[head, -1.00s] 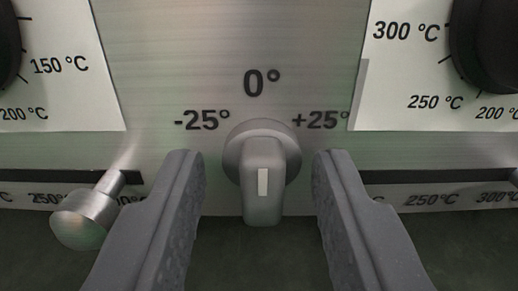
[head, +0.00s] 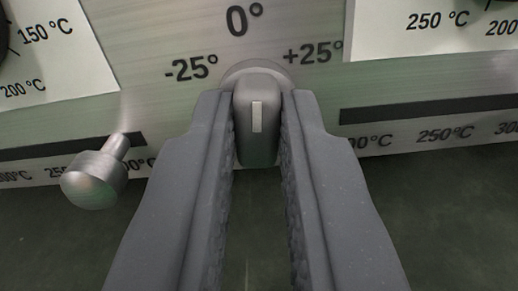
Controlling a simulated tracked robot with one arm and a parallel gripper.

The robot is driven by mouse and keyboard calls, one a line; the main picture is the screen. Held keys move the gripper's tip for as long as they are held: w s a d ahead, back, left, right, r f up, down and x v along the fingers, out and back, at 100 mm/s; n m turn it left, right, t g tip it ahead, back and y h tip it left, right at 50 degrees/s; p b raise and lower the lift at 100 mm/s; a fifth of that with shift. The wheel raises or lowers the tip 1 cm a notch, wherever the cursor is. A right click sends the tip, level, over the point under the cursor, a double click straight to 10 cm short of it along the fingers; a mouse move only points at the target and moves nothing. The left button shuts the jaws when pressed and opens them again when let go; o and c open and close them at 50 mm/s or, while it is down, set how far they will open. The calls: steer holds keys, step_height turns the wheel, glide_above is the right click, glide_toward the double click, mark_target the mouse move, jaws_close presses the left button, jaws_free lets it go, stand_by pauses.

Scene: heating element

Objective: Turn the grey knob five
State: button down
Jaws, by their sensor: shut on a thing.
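The grey knob (head: 257,115) sits on the brushed metal panel, below the labels 0°, -25° and +25°. It has a round base and a raised grip with a pale marker stripe. The stripe stands near vertical in the head view. My gripper (head: 258,118) is shut on the knob's grip, with one finger on each side. The fingers hide the sides of the knob and part of its round base.
A silver round-headed lever (head: 94,180) sticks out of a dark slot (head: 60,147) at the left. Another dark slot (head: 430,108) runs along the right. White temperature scales lie at the upper left (head: 50,60) and upper right (head: 400,35). Below the panel is a dark green surface.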

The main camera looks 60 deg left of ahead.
steer(key=m+p, duration=0.1)
steer(key=r+m+p, duration=0.1)
steer(key=p, duration=0.1)
steer(key=shift+w+a+r, duration=0.1)
steer(key=shift+a, duration=0.1)
steer(key=m+p, duration=0.6)
steer(key=m, duration=0.2)
steer(key=shift+w, duration=0.15)
steer(key=shift+m+p, duration=0.3)
steer(key=shift+p, duration=0.05)
steer(key=shift+w, duration=0.1)
steer(key=c, duration=1.5)
jaws_free()
steer(key=shift+r, duration=0.1)
steer(key=shift+o, duration=0.3)
steer(key=shift+s+d, duration=0.3)
steer(key=shift+d, duration=0.1)
steer(key=f+v, duration=0.1)
steer(key=v, duration=1.2)
steer(key=shift+s+f, duration=0.3)
